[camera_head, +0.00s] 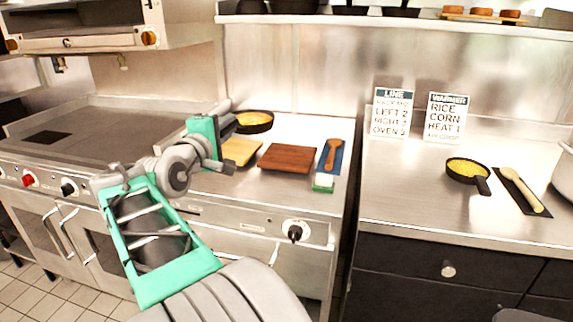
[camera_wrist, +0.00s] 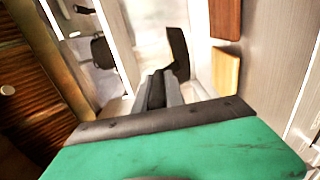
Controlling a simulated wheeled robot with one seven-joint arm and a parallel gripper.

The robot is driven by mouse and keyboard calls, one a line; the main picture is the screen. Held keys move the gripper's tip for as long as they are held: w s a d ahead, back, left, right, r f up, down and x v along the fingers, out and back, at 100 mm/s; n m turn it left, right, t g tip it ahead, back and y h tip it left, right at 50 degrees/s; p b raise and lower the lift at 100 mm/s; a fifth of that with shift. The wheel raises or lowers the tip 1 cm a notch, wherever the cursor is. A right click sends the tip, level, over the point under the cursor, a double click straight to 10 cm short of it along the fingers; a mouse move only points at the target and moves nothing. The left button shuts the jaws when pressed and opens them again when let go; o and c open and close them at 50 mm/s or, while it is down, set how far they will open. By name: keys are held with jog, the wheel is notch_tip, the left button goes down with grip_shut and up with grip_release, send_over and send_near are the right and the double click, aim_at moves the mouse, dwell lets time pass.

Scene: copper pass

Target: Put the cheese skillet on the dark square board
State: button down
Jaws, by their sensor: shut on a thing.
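The cheese skillet (camera_head: 254,122), a black pan with a smooth yellow filling, shows just right of my gripper (camera_head: 229,126) in the head view, above or behind the light board. My gripper is shut, apparently on its handle; the arm partly hides the contact. In the wrist view, the fingers (camera_wrist: 165,90) meet a black handle-like piece (camera_wrist: 177,50); the pan itself is hidden there. Whether the skillet is clear of the counter is hard to tell. The dark board (camera_head: 288,158) lies bare to the right, nearer the counter front; it also shows in the wrist view (camera_wrist: 225,18).
A light wooden board (camera_head: 243,151) lies left of the dark one. A wooden spoon (camera_head: 332,152) on a blue mat and a green-white block (camera_head: 323,182) are to its right. Another skillet (camera_head: 467,170) with grainy yellow filling stands on the right counter. A gap separates the counters.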

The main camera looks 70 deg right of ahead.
aim_at(263, 125)
jog(key=s+d+f, duration=0.1)
jog(key=d, duration=0.1)
jog(key=s+d+f, duration=0.1)
jog(key=d, duration=0.1)
jog(key=s+d+f, duration=0.1)
jog(key=s+d, duration=0.1)
jog(key=d, duration=0.1)
jog(key=shift+f, duration=0.1)
jog(key=d+f, duration=0.1)
jog(key=f, duration=0.2)
jog(key=s+d+f+b, duration=0.1)
jog(key=d+f, duration=0.1)
jog(key=f, duration=0.1)
jog(key=s+d+f, duration=0.1)
jog(key=d+f, duration=0.1)
jog(key=f, duration=0.1)
jog(key=shift+s+d+f+b, duration=0.15)
jog(key=shift+s+f+b, duration=0.1)
jog(key=shift+b, duration=0.15)
jog(key=c, duration=1.8)
grip_release()
jog(key=shift+f, duration=0.1)
jog(key=o, duration=0.5)
jog(key=shift+c, duration=0.2)
